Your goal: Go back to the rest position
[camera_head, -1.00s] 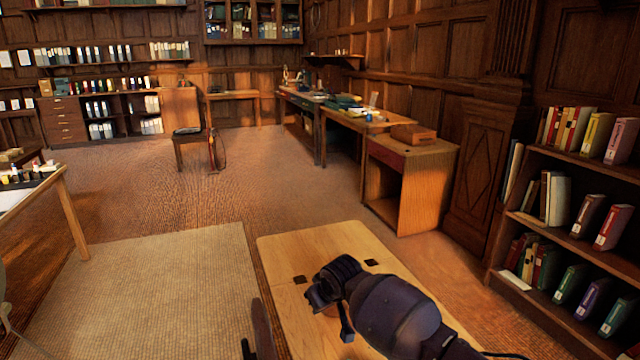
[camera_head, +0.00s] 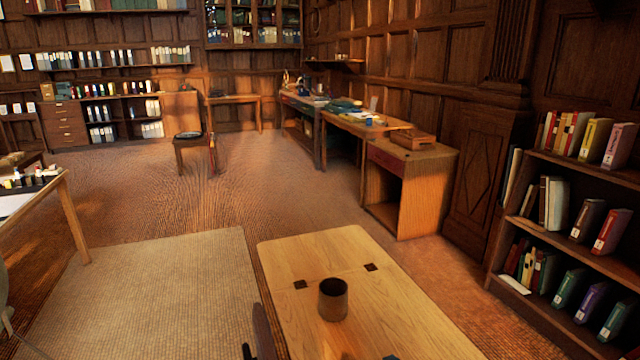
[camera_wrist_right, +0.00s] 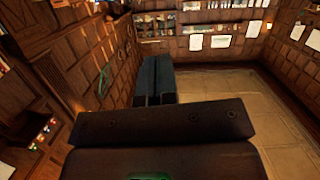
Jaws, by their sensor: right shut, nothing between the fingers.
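My right gripper (camera_wrist_right: 155,78) shows in the right wrist view with its two dark fingers together and nothing between them. It points out into the room, clear of any object. My left gripper is not seen in either view.
A dark brown cup (camera_head: 333,300) stands upright on the light wooden table (camera_head: 300,253) in front of me. A bookshelf (camera_head: 590,165) is at the right. A white-topped table (camera_head: 40,200) is at the left. Open floor (camera_head: 290,185) lies beyond the table.

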